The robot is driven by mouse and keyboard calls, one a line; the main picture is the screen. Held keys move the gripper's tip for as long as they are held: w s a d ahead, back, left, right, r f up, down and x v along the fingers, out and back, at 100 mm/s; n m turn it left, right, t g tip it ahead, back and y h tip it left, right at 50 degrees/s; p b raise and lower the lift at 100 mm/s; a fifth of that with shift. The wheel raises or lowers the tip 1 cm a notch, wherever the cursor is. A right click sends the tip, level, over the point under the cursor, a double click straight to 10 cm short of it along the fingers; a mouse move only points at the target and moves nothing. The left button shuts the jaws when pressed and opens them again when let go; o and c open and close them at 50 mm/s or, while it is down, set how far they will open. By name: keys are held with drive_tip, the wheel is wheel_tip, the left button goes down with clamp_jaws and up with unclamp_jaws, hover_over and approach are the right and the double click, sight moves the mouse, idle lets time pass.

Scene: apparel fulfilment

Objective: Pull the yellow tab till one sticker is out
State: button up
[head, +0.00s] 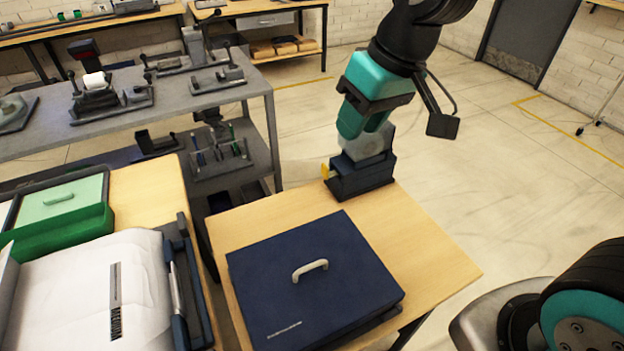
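A dark navy sticker dispenser (362,180) stands near the back edge of the wooden table. A pale, translucent roll (374,152) sits upright in its top. A small yellow tab (325,170) sticks out at the dispenser's left side. My gripper (362,130), with teal fingers pointing down, is above the dispenser and close to the roll. The fingertips are to the right of and above the yellow tab, apart from it. From this angle I cannot tell whether there is a gap between the fingers, or whether they touch the roll.
A navy box with a pale handle (315,285) fills the table's front. Bare wooden tabletop (425,262) lies to its right. At left are a white garment package marked MEDIUM (85,290), a green box (62,205) and a grey shelf unit (235,92) with fixtures.

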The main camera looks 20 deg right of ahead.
sight(325, 167)
drive_tip(key=w+d+f+m+t+h+b, duration=0.25)
drive_tip(key=w+f+b, duration=0.35)
drive_tip(key=w+f, duration=0.8)
drive_tip(key=x, duration=0.5)
drive_tip(key=w+x, duration=0.1)
drive_tip(key=x, duration=0.3)
drive_tip(key=p+x, duration=0.1)
drive_tip(key=x, duration=0.4)
drive_tip(key=shift+w+d, duration=0.2)
drive_tip(key=shift+w, duration=0.15)
drive_tip(key=shift+w+f, duration=0.25)
drive_tip(key=shift+f, duration=0.25)
clamp_jaws()
drive_tip(key=shift+a, duration=0.15)
